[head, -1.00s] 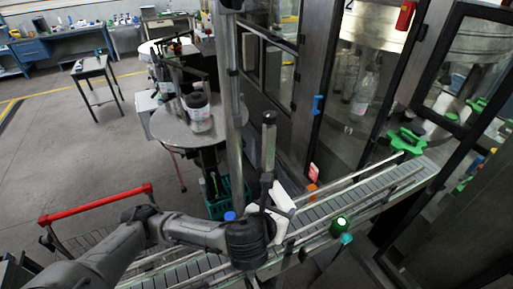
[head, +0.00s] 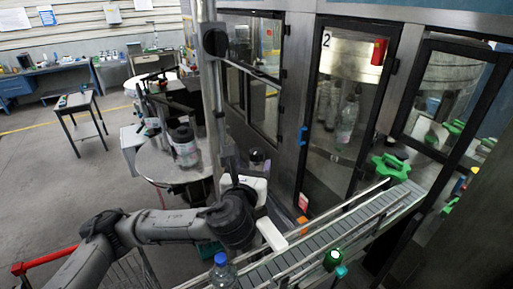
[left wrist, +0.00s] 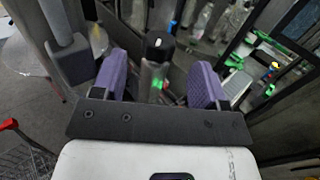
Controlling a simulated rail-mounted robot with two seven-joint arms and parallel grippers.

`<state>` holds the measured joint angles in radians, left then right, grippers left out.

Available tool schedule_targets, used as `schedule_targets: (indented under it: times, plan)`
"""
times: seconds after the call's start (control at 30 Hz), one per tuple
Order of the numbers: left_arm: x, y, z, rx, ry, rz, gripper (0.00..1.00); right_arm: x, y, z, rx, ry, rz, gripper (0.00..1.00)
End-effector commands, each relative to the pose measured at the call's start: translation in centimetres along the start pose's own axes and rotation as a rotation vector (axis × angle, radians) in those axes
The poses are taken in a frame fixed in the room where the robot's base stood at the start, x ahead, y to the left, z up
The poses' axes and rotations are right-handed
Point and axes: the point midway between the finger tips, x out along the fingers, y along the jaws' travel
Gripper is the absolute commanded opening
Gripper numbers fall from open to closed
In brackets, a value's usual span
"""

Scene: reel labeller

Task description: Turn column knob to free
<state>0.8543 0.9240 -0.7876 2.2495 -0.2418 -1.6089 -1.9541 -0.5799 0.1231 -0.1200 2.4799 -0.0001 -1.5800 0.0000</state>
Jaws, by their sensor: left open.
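A grey post with a black cap, which I take for the column knob (left wrist: 158,45), stands in the left wrist view. It shows between and beyond the two purple-padded fingers of my left gripper (left wrist: 160,72). The fingers are open, with a gap on each side of the post. In the head view my left gripper (head: 243,162) is beside the metal column, and the dark top of the knob (head: 257,156) shows just right of it. The gripper's white body hides the lower post. The knob's setting cannot be read. My right gripper is not in view.
A slatted conveyor (head: 330,237) with rails runs to the right, with a green-lit sensor (head: 333,259) beside it. A clear bottle with a blue cap (head: 222,272) stands at its near end. Glass machine doors (head: 345,110) close off the back.

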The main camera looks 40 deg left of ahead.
Motion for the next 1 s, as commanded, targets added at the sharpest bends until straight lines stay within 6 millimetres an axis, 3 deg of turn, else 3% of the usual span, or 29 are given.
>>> schedule_targets:
  times: [0.2,0.4,0.87,1.0]
  plan:
    - [3.6,0.1,0.1,0.002,0.002,0.003,0.67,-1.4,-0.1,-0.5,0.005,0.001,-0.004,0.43]
    - [5.5,0.0,0.0,0.000,0.002,0.002,0.67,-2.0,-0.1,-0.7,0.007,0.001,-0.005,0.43]
    - [6.4,0.0,-0.1,0.000,0.001,0.000,0.67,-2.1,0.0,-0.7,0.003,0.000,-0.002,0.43]
    - [6.4,0.0,-0.1,0.000,0.001,0.000,0.56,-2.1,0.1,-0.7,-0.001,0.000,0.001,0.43]
